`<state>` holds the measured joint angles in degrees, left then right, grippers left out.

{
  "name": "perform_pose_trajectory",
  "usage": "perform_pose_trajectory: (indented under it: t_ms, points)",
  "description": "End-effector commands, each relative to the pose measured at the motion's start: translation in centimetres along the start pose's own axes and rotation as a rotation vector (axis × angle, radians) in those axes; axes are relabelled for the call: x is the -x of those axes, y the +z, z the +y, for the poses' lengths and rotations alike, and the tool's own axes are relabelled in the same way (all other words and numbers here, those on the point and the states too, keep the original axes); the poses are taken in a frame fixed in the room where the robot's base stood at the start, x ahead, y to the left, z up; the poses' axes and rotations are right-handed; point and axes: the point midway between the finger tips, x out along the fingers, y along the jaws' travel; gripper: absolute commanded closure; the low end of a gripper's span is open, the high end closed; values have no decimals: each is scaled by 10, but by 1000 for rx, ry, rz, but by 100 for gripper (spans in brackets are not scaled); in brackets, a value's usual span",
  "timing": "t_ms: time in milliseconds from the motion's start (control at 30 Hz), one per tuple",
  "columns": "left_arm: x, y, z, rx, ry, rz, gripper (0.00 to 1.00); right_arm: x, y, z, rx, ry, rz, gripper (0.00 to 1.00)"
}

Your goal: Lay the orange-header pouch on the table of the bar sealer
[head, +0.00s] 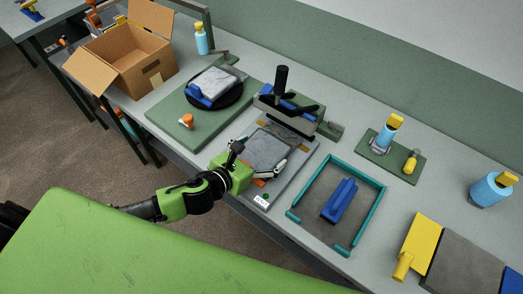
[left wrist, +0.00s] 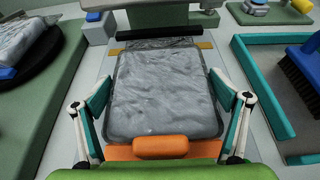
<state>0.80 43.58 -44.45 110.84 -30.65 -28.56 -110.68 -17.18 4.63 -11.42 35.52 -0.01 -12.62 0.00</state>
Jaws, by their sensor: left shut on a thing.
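The orange-header pouch, a clear grey bag (head: 268,148), is flat over the pale table of the bar sealer (head: 262,202), its far end near the sealing bar. In the left wrist view the pouch (left wrist: 165,92) fills the middle, with its orange header (left wrist: 160,147) at the near end by my palm. My left gripper (head: 263,160) is shut on the pouch, one finger along each side. I cannot tell whether the pouch's underside touches the table. The sealer's black handle (head: 281,78) stands upright behind. My right gripper is not in view.
A blue-header pouch (head: 214,83) lies on a black disc on a green board to the left. An open cardboard box (head: 128,52) stands at far left. A teal frame (head: 369,224) around a blue brush (head: 340,200) is close on the right. Bottles stand farther right.

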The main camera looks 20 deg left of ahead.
Motion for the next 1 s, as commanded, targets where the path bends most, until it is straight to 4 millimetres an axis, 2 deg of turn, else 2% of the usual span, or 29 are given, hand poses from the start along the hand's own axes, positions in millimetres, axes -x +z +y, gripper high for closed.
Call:
perform_pose_trajectory:
  t_ms: [100,133,167,433,567,1000]
  points:
    - [-1,-2,0,0,-1,-1,35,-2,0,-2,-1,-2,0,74]
    - [-1,-2,0,0,-1,-1,5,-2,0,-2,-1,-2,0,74]
    - [-1,-2,0,0,-1,-1,0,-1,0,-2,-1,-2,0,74]
    - [0,-3,0,0,0,1,0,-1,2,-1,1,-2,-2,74]
    - [9,-4,0,0,0,3,0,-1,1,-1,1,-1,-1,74]
    - [95,-4,-1,-1,-2,4,0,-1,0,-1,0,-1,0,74]
